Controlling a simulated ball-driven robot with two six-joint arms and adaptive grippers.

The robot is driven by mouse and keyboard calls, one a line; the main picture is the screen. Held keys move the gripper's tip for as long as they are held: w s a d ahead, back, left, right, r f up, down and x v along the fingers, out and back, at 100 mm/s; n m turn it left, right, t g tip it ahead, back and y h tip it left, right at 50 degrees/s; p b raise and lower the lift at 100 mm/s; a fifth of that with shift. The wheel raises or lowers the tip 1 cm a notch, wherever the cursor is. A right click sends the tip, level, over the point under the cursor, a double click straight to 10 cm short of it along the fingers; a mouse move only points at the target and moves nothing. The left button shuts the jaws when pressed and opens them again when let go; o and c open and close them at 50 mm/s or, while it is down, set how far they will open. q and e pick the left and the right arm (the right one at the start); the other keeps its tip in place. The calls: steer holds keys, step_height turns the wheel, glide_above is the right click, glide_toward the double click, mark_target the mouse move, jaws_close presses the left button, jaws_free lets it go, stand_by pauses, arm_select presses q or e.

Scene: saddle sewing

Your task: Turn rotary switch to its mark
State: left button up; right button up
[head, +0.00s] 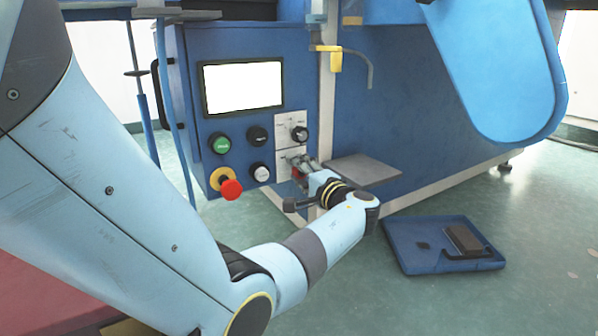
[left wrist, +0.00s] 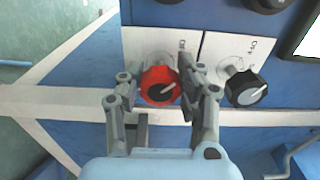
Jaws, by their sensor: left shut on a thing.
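The red rotary switch (left wrist: 159,86) has a black face with a pale pointer line, which points up and to the right in the left wrist view. It sits on a white label plate whose print is partly hidden. My left gripper (left wrist: 157,76) has one finger on each side of the red knob and is shut on it. In the head view the left gripper (head: 303,163) is at the lower right of the control panel, with a bit of the red knob (head: 297,174) showing. My right gripper is not in view.
A black rotary switch (head: 299,133) is just above the gripper, beside it in the left wrist view (left wrist: 246,88). A red emergency stop (head: 231,190), a green button (head: 220,144) and a screen (head: 242,86) are left. A grey shelf (head: 362,170) is close right; a blue tray (head: 410,253) lies below.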

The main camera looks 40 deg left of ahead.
arm_select(q)
steer(key=o, duration=1.2)
steer(key=shift+d, duration=0.15)
steer(key=v, duration=0.7)
steer(key=shift+d, duration=0.15)
steer(key=shift+s+f, duration=0.15)
